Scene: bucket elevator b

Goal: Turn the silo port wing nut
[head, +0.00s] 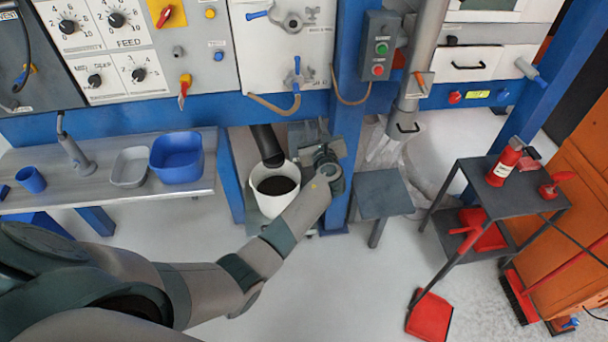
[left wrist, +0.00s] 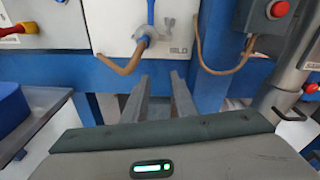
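A small grey port fitting with a blue upright handle (head: 297,68) sits on the white panel, with a tan hose running from it. It also shows in the left wrist view, where the blue handle and grey fitting (left wrist: 143,38) are beside partly readable lettering. A wing-shaped grey part (head: 312,14) is higher on the same panel; I cannot tell for certain which part is the silo port wing nut. My left gripper (head: 316,128) is below the panel, apart from the fitting. In the left wrist view its two fingers (left wrist: 160,76) are apart with nothing between them. My right gripper is not in view.
A white bucket (head: 272,190) with dark contents stands below a black spout. A blue post (head: 350,80) carries a button box (head: 380,47) close to the right of the fitting. A grey bench (head: 110,170) is at left, a dark cart (head: 515,190) at right.

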